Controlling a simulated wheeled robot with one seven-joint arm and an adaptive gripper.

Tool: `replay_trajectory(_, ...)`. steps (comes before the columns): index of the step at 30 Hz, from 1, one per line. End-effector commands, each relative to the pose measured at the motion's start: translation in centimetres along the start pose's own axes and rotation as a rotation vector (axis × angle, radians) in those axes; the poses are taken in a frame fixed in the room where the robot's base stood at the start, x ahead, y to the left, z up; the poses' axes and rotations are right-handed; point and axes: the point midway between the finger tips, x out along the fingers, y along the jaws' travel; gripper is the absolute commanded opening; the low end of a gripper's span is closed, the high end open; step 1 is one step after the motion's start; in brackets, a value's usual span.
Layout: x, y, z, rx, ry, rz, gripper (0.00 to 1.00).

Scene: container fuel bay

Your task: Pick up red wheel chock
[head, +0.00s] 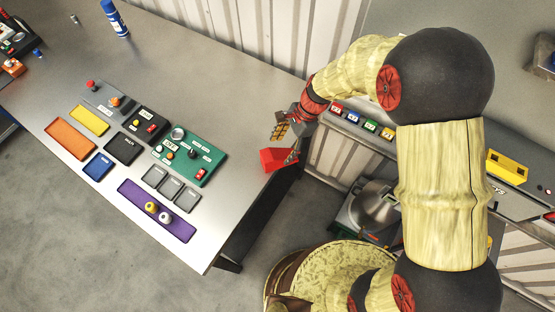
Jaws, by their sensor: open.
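The red wheel chock (278,160) is a small red block at the right edge of the grey metal table (232,225). My gripper (284,146) is close to it, at its upper right in the head view. The gripper is open, with one yellow-padded finger above the chock in the picture and the other finger at its right side. The fingers hide a little of the chock. I cannot tell whether they touch it.
A green control panel (206,154) lies left of the chock, with grey pads (170,188) and a purple tray (155,222) nearby. A blue bottle (115,20) stands at the back. A ribbed wall (250,35) runs behind the table. Bare tabletop lies around the chock's left side.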

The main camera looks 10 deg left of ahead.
Motion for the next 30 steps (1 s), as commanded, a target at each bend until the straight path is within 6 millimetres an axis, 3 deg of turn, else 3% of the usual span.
replay_trajectory(11,3.4,-0.1,-0.1,0.001,0.0,0.004,0.64)
replay_trajectory(19,7.1,-0.4,-0.3,0.0,0.0,0.004,0.64)
replay_trajectory(27,7.6,-0.5,-0.3,0.0,0.0,0.002,0.64)
replay_trajectory(30,7.6,-0.5,-0.3,0.0,0.0,0.002,0.58)
